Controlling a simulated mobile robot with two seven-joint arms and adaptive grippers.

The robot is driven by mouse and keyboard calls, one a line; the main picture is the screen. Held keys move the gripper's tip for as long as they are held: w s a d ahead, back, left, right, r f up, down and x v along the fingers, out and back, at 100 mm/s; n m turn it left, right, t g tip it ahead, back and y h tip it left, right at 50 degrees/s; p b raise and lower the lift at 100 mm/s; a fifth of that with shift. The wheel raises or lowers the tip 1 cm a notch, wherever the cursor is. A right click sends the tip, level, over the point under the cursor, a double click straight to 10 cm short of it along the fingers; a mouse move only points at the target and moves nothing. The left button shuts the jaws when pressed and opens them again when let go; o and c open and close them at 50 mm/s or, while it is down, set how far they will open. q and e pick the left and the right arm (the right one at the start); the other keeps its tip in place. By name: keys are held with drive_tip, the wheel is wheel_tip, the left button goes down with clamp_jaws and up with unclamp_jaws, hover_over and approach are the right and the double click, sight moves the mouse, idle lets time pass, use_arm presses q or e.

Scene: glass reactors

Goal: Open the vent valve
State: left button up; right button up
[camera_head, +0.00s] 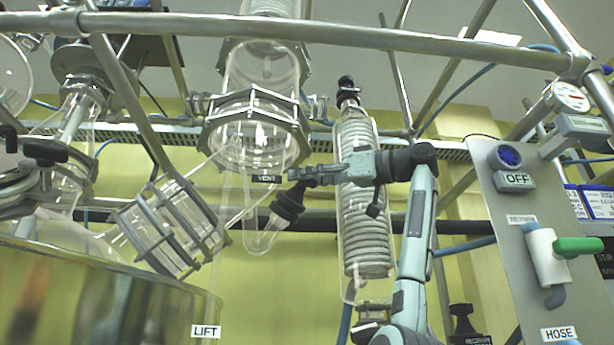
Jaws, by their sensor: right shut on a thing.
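The VENT label (266,178) sits below the flanged glass vessel at upper centre. Just under and right of it is the vent valve (287,206), a black tilted cap or knob on a slanting glass tube. My right gripper (300,178) reaches in from the right, its fingers pointing left, and is shut on the top of the vent valve. The fingers hide the part they hold, so the valve's exact setting cannot be told. My left gripper is not in view.
A coiled glass condenser (362,225) stands upright just behind my right gripper. A panel (525,240) with an OFF switch and green-handled HOSE valve is at right. Metal frame bars cross above. A large shiny vessel (110,290) marked LIFT fills the lower left.

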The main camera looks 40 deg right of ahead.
drive_tip(key=shift+n+g+y, duration=1.3)
drive_tip(key=shift+n+y, duration=0.4)
drive_tip(key=shift+n, duration=0.8)
drive_tip(key=shift+n, duration=0.4)
drive_tip(key=o, duration=1.2)
drive_tip(key=shift+c, duration=0.2)
drive_tip(key=v, duration=0.7)
drive_tip(key=shift+d, duration=0.25)
drive_tip(key=shift+s, duration=0.1)
